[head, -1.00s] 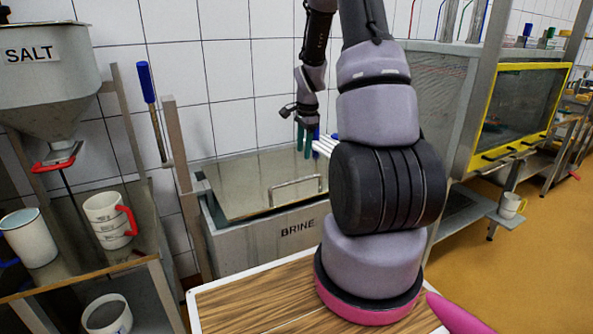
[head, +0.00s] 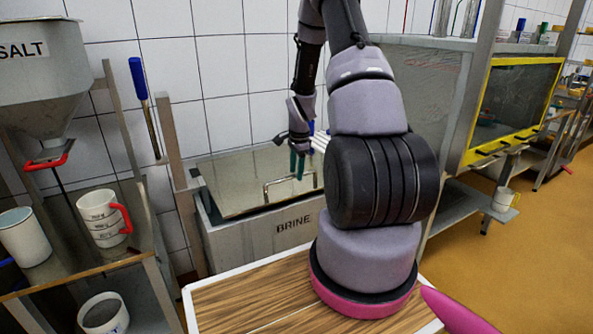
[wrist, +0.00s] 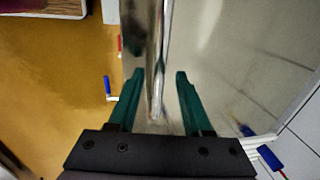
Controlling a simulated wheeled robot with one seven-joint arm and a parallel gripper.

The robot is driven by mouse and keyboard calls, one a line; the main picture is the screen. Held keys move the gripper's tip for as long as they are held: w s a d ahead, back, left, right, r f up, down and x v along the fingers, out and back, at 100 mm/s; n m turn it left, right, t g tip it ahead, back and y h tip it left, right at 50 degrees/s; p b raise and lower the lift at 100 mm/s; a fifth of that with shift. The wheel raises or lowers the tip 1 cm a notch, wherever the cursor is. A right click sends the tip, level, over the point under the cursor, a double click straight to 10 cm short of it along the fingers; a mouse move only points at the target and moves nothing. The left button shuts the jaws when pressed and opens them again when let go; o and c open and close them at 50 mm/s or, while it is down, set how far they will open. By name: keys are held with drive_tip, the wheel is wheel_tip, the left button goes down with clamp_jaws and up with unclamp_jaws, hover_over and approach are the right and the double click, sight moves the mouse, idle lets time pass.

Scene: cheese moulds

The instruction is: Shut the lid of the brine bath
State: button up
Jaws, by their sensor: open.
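The brine bath (head: 255,240) is a grey metal tank marked BRINE, behind my wooden top in the head view. Its lid (head: 235,178) is a flat shiny metal plate over the tank, with a bar handle (head: 267,192) near its front edge. A dark gap shows between the lid's left edge and the tank; I cannot tell how far the lid is raised. My gripper (head: 297,165) points down at the handle, its green fingers open. In the wrist view the handle bar (wrist: 157,60) runs between the fingers (wrist: 159,78), with space on both sides.
A salt hopper (head: 35,85) and a shelf with white mugs (head: 100,215) stand at the left. A blue-handled tool (head: 138,80) hangs by the tiled wall. A yellow-framed cabinet (head: 490,60) stands at the right, with open floor (head: 540,250) before it.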

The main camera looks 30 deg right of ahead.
clamp_jaws()
drive_tip(key=shift+w, duration=0.1)
idle(1.2)
